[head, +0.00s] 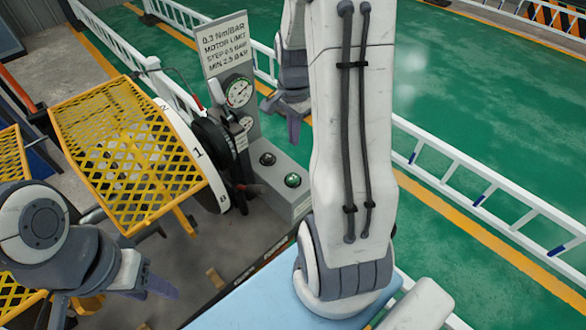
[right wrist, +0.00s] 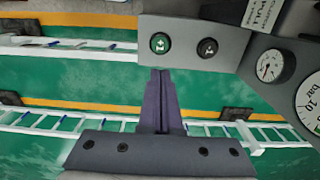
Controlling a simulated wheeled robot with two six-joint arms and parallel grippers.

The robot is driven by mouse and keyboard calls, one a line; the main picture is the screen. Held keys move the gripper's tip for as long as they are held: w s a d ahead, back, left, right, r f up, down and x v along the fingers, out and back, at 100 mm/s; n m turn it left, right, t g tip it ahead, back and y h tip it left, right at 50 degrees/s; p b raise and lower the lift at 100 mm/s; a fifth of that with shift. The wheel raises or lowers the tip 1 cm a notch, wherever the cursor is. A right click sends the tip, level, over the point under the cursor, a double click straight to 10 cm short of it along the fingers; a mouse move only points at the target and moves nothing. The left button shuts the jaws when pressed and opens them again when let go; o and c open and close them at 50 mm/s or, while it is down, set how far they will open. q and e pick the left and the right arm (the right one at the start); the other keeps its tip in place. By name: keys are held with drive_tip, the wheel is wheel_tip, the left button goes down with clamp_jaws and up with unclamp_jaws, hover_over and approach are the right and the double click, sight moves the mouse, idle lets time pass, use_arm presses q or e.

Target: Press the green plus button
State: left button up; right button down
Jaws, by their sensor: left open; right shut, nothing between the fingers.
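The green plus button (head: 292,180) is a round button in a dark ring on the sloped top of a grey control box (head: 285,200). It also shows in the right wrist view (right wrist: 160,43), lit green with a pale mark. A second, dark button (head: 267,159) sits beside it; in the right wrist view it is to the right (right wrist: 207,47). My right gripper (head: 292,135) is shut and empty, above and behind the box. In the right wrist view its fingertips (right wrist: 160,72) appear just below the green button; contact does not show. My left gripper (head: 115,300) is open and empty, lower left.
A grey panel (head: 225,50) with printed text and gauges (head: 238,92) rises behind the buttons. A white numbered dial disc (head: 195,150) and a yellow mesh guard (head: 120,150) stand to the left. White railings (head: 480,185) cross the green floor (head: 450,100).

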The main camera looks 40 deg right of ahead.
sight(293, 177)
wheel_tip(293, 177, down, 14)
drive_tip(key=p, duration=0.3)
drive_tip(key=shift+r, duration=0.1)
idle(0.3)
drive_tip(key=shift+f, duration=0.2)
